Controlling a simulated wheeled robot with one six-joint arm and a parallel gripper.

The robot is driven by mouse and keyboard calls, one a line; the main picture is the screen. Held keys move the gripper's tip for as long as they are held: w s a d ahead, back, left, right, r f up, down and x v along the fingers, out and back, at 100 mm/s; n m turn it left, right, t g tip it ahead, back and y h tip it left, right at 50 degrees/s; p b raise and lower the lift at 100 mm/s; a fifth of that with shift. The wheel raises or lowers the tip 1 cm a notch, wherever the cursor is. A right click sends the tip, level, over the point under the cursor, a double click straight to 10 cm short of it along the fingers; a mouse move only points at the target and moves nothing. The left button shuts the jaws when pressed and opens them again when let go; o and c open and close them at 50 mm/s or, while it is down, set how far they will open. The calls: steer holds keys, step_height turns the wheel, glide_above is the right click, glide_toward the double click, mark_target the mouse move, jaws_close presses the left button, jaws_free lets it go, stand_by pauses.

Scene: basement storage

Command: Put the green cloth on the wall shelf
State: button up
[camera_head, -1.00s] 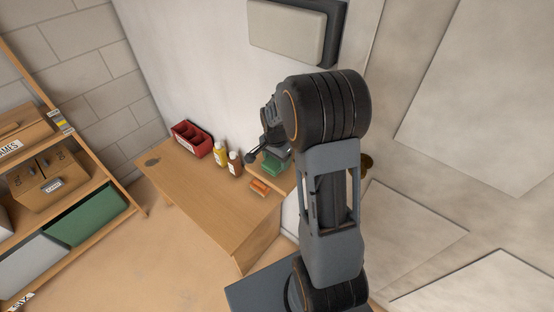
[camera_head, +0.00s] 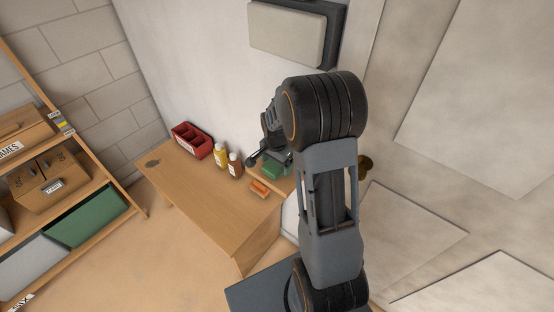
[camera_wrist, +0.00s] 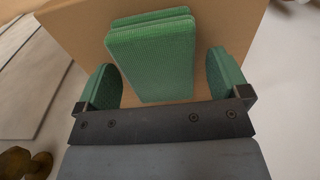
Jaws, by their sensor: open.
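The green cloth (camera_head: 271,170) is a folded block on a narrow light-brown board (camera_head: 288,184) against the wall, beside the desk's right end. The board looks like the wall shelf, partly hidden by my arm. In the wrist view, the cloth (camera_wrist: 150,58) lies flat on the board's tan surface (camera_wrist: 80,38), ahead of and between my fingers. My gripper (camera_wrist: 166,80) is open, with green-faced fingers and a visible gap on each side of the cloth. In the head view, my gripper (camera_head: 270,152) is at the cloth, mostly hidden behind my arm.
A wooden desk (camera_head: 205,200) holds a red bin (camera_head: 192,141), a yellow bottle (camera_head: 220,155), a brown bottle (camera_head: 235,165) and an orange block (camera_head: 259,188). A storage rack (camera_head: 100,180) with boxes stands left. A pale wall panel (camera_head: 287,32) is above. The desk's left part is mostly clear.

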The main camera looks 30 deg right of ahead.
step_height(320, 180, up, 11)
steer(key=b, duration=0.1)
steer(key=s+a+r+n+t, duration=0.2)
steer(key=s+a+n, duration=0.2)
steer(key=s+n, duration=0.2)
steer(key=s+a+r+n+t, duration=0.1)
steer(key=s+a+r+n, duration=0.1)
steer(key=s+a+n, duration=0.3)
steer(key=s+n, duration=0.2)
steer(key=s, duration=0.2)
steer(key=shift+s+a+r+t, duration=0.2)
steer(key=shift+s+r+t, duration=0.05)
steer(key=shift+t, duration=0.15)
steer(key=shift+c, duration=0.2)
stand_by(0.6)
